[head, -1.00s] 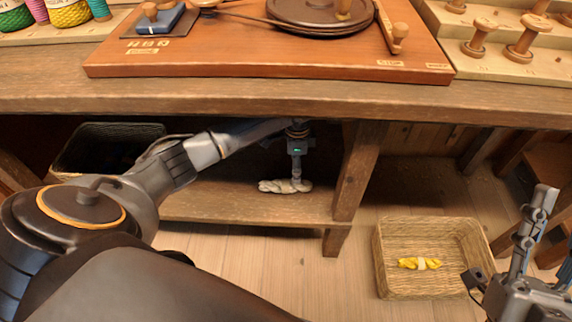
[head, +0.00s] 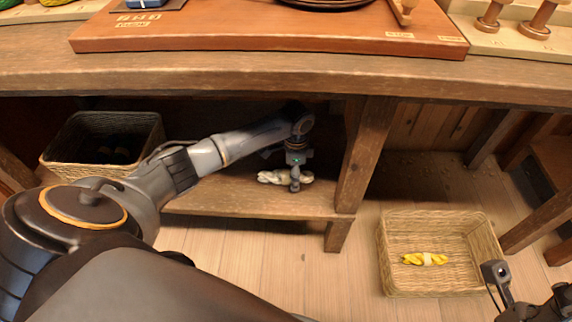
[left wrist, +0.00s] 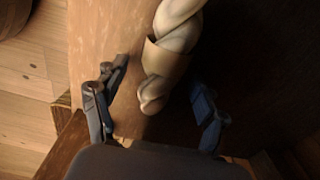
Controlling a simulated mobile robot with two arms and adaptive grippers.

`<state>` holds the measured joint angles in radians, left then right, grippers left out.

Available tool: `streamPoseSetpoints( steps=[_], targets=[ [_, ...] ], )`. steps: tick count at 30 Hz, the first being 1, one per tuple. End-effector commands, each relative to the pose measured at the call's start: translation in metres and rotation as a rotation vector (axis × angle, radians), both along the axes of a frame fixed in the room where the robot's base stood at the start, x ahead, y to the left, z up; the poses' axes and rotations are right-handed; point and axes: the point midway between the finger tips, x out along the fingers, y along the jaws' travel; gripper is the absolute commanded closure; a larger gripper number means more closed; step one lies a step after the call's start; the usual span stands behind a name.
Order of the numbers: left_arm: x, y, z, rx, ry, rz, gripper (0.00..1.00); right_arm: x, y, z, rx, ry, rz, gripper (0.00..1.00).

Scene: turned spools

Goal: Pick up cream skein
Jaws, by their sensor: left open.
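The cream skein (head: 272,177) is a pale twisted bundle lying on the wooden shelf under the bench. In the left wrist view the skein (left wrist: 178,38) has a tan band around it, and its near end reaches between my fingers. My left gripper (head: 295,182) is over the skein's right part, pointing down. In the left wrist view my left gripper (left wrist: 160,105) is open, one finger on each side of the skein with a gap to both. My right gripper (head: 535,297) is at the bottom right corner, partly cut off, its jaws unclear.
A wicker basket (head: 385,250) on the floor at right holds a yellow skein (head: 424,259). A dark-lined basket (head: 62,170) stands on the left of the shelf. The bench top (head: 270,72) overhangs my left arm. A wooden leg (head: 362,155) stands right of my gripper.

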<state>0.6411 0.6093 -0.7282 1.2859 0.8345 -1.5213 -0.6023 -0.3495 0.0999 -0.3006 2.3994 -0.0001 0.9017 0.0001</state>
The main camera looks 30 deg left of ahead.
Motion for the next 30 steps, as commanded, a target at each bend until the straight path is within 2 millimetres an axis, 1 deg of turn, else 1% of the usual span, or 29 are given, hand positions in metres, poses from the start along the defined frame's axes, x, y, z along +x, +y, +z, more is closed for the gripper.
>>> streamPoseSetpoints(
  steps=[1,8,9,14,15,16,17,25,28,30],
  targets=[
    [0.000,0.000,-0.003,0.000,0.000,0.000,0.28,0.000,0.000,-0.002,0.000,0.000,0.000,0.60],
    [0.000,0.000,-0.002,0.000,0.000,0.000,0.28,0.000,0.000,-0.001,0.000,0.001,0.000,0.60],
    [0.000,0.000,-0.002,0.000,0.000,0.000,0.36,0.000,0.000,-0.001,0.000,0.001,0.000,0.60],
    [0.000,0.000,-0.002,0.000,0.000,0.000,0.69,0.000,0.000,-0.001,0.000,0.001,0.000,0.60],
    [0.000,0.000,-0.002,0.000,0.000,0.000,0.77,0.000,0.000,-0.001,0.000,0.001,0.000,0.60],
    [0.000,0.000,-0.002,0.000,0.000,0.000,0.83,0.000,0.000,-0.001,-0.001,0.002,0.000,0.60],
    [0.000,0.000,-0.002,0.001,0.001,0.000,0.86,0.000,0.000,-0.001,-0.001,0.002,0.000,0.60],
    [0.000,0.000,0.000,0.000,0.000,0.000,0.87,0.000,0.000,0.001,-0.001,0.002,0.000,0.60],
    [0.000,0.000,0.011,0.000,-0.001,0.000,0.87,0.000,0.000,0.008,-0.001,0.002,0.000,0.60],
    [0.000,0.000,0.025,0.000,-0.001,0.000,0.87,0.000,0.000,0.016,-0.001,0.003,0.000,0.60]
  ],
)
